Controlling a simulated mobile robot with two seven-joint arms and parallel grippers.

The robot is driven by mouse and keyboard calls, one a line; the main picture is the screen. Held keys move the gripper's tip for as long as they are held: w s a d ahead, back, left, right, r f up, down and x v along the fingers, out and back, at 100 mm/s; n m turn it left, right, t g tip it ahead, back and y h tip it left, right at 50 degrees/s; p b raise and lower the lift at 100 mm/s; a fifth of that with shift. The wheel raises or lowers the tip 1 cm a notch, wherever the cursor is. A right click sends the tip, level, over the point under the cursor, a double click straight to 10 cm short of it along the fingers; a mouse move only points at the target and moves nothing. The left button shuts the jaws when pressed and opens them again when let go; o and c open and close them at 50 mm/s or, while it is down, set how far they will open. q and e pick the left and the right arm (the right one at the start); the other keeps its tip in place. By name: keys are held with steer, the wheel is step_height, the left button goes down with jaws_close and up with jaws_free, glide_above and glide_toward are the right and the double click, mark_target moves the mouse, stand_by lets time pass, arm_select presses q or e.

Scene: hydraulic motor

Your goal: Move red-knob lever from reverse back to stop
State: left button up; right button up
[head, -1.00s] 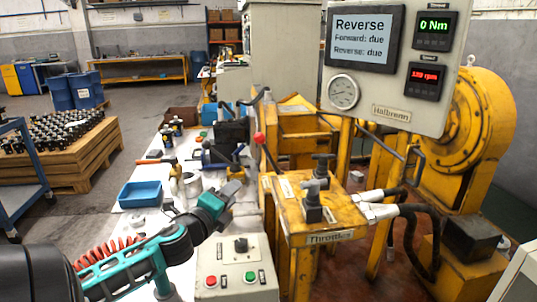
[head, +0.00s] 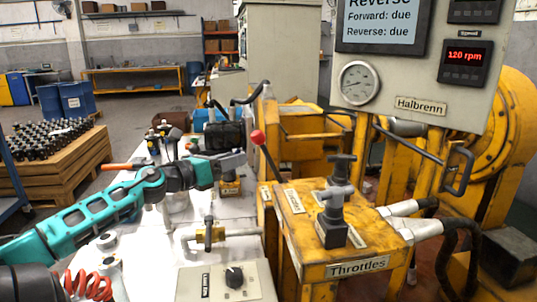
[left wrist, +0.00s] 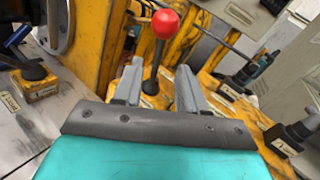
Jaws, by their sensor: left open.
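The red-knob lever (head: 257,137) rises from the yellow throttle stand (head: 357,246) and leans up to the left in the head view. In the left wrist view its red knob (left wrist: 165,23) shows beyond the fingertips, with its dark shaft (left wrist: 153,72) seen between the fingers. My left gripper (head: 240,158) is just left of the lever and a little below the knob. It also shows in the left wrist view (left wrist: 159,75), open and empty. I cannot tell whether a finger touches the shaft. The display (head: 381,25) reads Reverse. My right gripper is not in view.
Dark valve handles (head: 337,205) stand right of the lever on the throttle stand. A panel with a gauge (head: 360,83) and a 120 rpm readout (head: 466,55) hangs above. A white bench (head: 150,255) with tools and a control box (head: 230,283) lies below my left arm.

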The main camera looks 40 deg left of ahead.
mark_target(262, 149)
arm_select(q)
steer(key=shift+w+d+r+b, duration=0.1)
steer(key=shift+w+d, duration=0.1)
steer(key=shift+w, duration=1.45)
steer(key=shift+w+d+b, duration=0.1)
steer(key=shift+w+d, duration=0.15)
steer(key=shift+w, duration=1.45)
steer(key=shift+w+d+r+b, duration=0.1)
steer(key=shift+w+d, duration=0.1)
steer(key=shift+w, duration=1.45)
steer(key=shift+w+d+f, duration=0.1)
steer(key=shift+w, duration=0.5)
steer(key=shift+w+d+f, duration=0.1)
steer(key=shift+w, duration=0.5)
steer(key=shift+c, duration=0.2)
jaws_close()
